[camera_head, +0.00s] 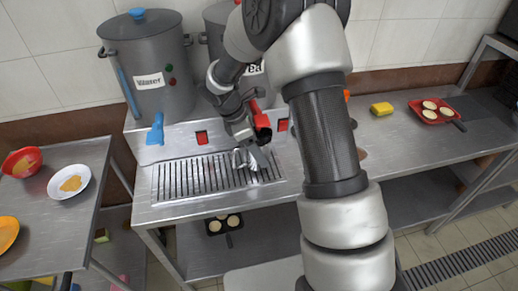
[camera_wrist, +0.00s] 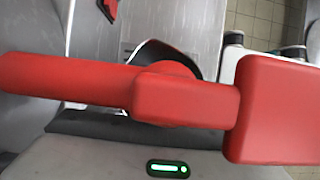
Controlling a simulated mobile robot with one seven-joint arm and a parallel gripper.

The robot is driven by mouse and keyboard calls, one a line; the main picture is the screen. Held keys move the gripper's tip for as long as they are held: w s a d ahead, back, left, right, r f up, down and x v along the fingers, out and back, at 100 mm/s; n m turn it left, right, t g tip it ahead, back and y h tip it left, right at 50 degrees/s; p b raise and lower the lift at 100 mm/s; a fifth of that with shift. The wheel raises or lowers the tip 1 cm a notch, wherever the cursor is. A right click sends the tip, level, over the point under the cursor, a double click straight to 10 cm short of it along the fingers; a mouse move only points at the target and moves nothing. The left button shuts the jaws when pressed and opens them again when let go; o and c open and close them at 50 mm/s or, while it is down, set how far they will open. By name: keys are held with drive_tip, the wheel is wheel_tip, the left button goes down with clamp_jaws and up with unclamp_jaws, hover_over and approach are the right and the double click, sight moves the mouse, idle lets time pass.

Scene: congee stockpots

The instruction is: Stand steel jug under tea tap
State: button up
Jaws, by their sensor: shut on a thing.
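The steel jug (camera_head: 251,167) is at the right part of the drip grate, mostly hidden by my gripper. My gripper (camera_head: 246,152) points down and is shut on the jug. The tea tap (camera_head: 263,127) is red and stands right beside my gripper, below the rear stockpot. In the wrist view the red tap (camera_wrist: 185,97) fills much of the picture, very close to the camera. It hides the fingertips and most of what lies below. I cannot tell whether the jug's mouth is directly under the spout or whether its base touches the grate.
The left stockpot (camera_head: 150,70) has a blue tap (camera_head: 155,132). The tea stockpot (camera_head: 217,28) is partly behind my arm. The slotted drip grate (camera_head: 185,178) is clear on its left. A yellow sponge (camera_head: 381,108) and a red pan (camera_head: 432,112) are on the right counter.

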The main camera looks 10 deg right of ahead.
drive_tip(key=shift+x, duration=0.8)
drive_tip(key=shift+w, duration=0.2)
drive_tip(key=shift+f, duration=0.25)
drive_tip(key=o, duration=1.1)
drive_tip(key=shift+r, duration=0.1)
drive_tip(key=shift+o, duration=0.2)
drive_tip(key=v, duration=1.2)
drive_tip(key=shift+a+r, duration=0.1)
drive_tip(key=shift+r, duration=0.05)
